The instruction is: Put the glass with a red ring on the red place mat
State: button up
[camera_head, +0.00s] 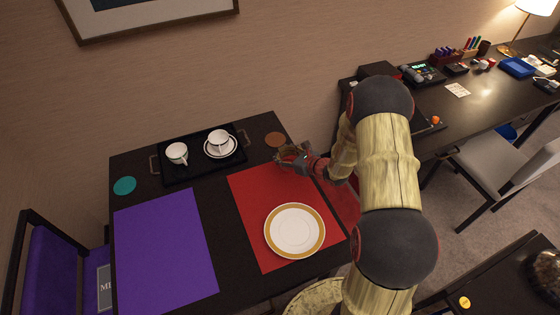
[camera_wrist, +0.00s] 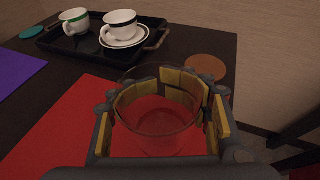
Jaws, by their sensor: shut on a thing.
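A clear glass (camera_wrist: 160,122) stands between the yellow-padded fingers of my gripper (camera_wrist: 165,98) in the wrist view. The gripper is shut on it. The glass's ring is not clear to me, as red shows through the glass. In the head view my gripper (camera_head: 293,157) is at the far right part of the red place mat (camera_head: 250,200), and the glass is hardly visible there. The red mat also shows in the wrist view (camera_wrist: 55,130), below and left of the glass. I cannot tell whether the glass touches the mat.
A white plate with a gold rim (camera_head: 295,231) lies on the red mat's near part. A black tray (camera_head: 196,173) with two white cups stands behind. A brown coaster (camera_head: 276,139) is near the gripper. A purple mat (camera_head: 165,250) and a teal coaster (camera_head: 124,186) lie left.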

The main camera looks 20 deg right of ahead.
jog(key=shift+w+d+f+b, duration=0.1)
jog(key=shift+f+b, duration=0.15)
jog(key=shift+f, duration=0.4)
jog(key=shift+w+a+f+b, duration=0.15)
jog(key=shift+f+b, duration=0.15)
jog(key=shift+f, duration=0.3)
jog(key=shift+w+d+f+b, duration=0.15)
jog(key=shift+f+b, duration=0.1)
jog(key=shift+f, duration=0.4)
jog(key=shift+r, duration=0.1)
jog(key=shift+s, duration=0.1)
jog(key=o, duration=1.5)
jog(key=shift+o, duration=0.3)
